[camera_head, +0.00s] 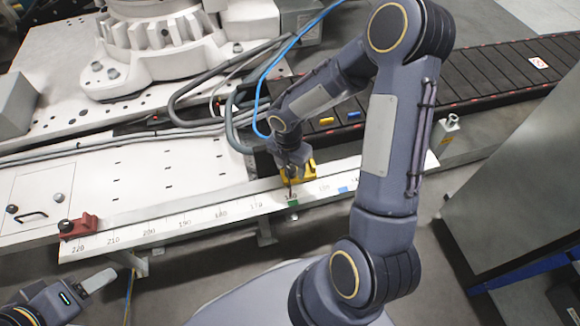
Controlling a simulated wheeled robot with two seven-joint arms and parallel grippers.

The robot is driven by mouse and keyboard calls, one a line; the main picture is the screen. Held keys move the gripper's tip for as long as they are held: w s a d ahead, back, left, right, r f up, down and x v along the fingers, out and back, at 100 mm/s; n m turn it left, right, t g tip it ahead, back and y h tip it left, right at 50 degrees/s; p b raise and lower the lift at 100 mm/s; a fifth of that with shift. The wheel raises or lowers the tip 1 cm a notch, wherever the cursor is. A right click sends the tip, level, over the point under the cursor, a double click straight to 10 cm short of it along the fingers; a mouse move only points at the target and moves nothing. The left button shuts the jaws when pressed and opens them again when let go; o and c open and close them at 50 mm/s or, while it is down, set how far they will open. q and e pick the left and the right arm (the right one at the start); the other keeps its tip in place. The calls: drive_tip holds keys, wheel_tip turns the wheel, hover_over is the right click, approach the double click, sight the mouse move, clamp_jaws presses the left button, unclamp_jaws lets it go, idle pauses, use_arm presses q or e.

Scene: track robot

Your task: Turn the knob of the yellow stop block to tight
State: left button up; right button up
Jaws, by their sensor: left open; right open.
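The yellow stop block (309,172) sits on the white scale rail (215,218), right of the rail's middle. My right gripper (289,182) is right at the block's left front side, pointing down, open. Whether it touches the block cannot be told. The block's knob is not visible; the gripper covers that side. My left gripper (100,281) is open and empty at the lower left, in front of the rail and far from the yellow block.
A red stop block (80,226) with a dark knob sits near the rail's left end. Cables (232,115) hang behind my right gripper. A conveyor (490,75) runs behind; a grey cabinet (520,160) stands right.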

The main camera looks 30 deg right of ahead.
drive_tip(key=shift+c, duration=0.4)
drive_tip(key=c, duration=0.9)
